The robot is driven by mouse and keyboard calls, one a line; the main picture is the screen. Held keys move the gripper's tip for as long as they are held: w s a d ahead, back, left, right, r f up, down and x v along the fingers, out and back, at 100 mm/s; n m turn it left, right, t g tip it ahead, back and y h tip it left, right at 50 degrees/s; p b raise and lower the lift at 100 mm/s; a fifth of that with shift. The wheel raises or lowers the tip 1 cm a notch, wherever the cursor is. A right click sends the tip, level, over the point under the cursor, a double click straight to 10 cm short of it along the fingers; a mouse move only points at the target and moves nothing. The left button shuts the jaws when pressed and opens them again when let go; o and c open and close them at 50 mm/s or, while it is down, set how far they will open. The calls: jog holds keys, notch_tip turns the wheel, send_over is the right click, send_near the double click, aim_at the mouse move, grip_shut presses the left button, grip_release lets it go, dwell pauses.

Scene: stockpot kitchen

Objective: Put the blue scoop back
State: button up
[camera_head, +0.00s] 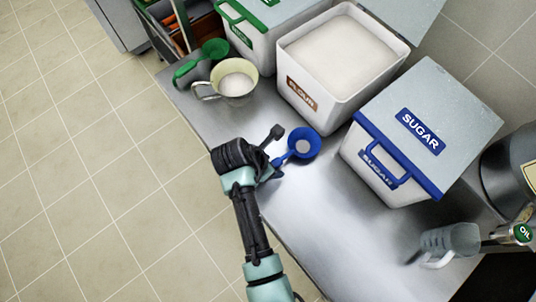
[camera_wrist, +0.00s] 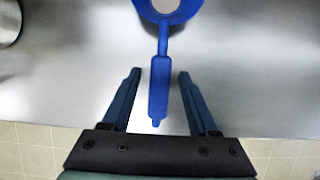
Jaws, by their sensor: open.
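The blue scoop (camera_head: 306,142) lies on the steel counter in front of the flour and sugar bins, with something pale in its bowl. In the wrist view the scoop's handle (camera_wrist: 159,88) points toward my gripper (camera_wrist: 157,75). My gripper is open, one finger on each side of the handle's end, with gaps on both sides. In the head view my gripper (camera_head: 277,152) is beside the handle at the counter's left edge. The sugar bin (camera_head: 410,140) has blue trim, a blue handle and its lid on.
An open white flour bin (camera_head: 300,100) stands behind the scoop. A green scoop (camera_head: 205,58) and a cup of white powder (camera_head: 235,88) are at the upper left. A clear jug (camera_head: 452,240) stands at lower right. The counter (camera_head: 320,220) in front of the sugar bin is bare.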

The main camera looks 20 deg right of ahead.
jog(key=p+v, duration=0.1)
jog(key=v, duration=1.1)
jog(key=w+a+r+m+t+y, duration=0.25)
jog(key=w+r+m+t, duration=0.5)
jog(key=w+r, duration=0.85)
notch_tip(320, 180, up, 18)
jog(key=a+m+t, duration=0.1)
jog(key=m+t, duration=0.4)
jog(key=t, duration=0.2)
jog(key=s+r+m+t, duration=0.3)
jog(key=s+r, duration=0.1)
jog(key=r, duration=0.6)
jog(key=s+a+r+m+t+y, duration=0.1)
jog(key=s+r+m+t, duration=0.2)
jog(key=r, duration=0.7)
jog(key=s+a+r+m+t+y, duration=0.1)
jog(key=s+r+m+t, duration=0.2)
jog(key=r, duration=0.6)
jog(key=s+t, duration=0.2)
jog(key=s, duration=0.1)
jog(key=shift+r, duration=0.4)
jog(key=shift+s+m, duration=0.1)
jog(key=shift+m, duration=0.15)
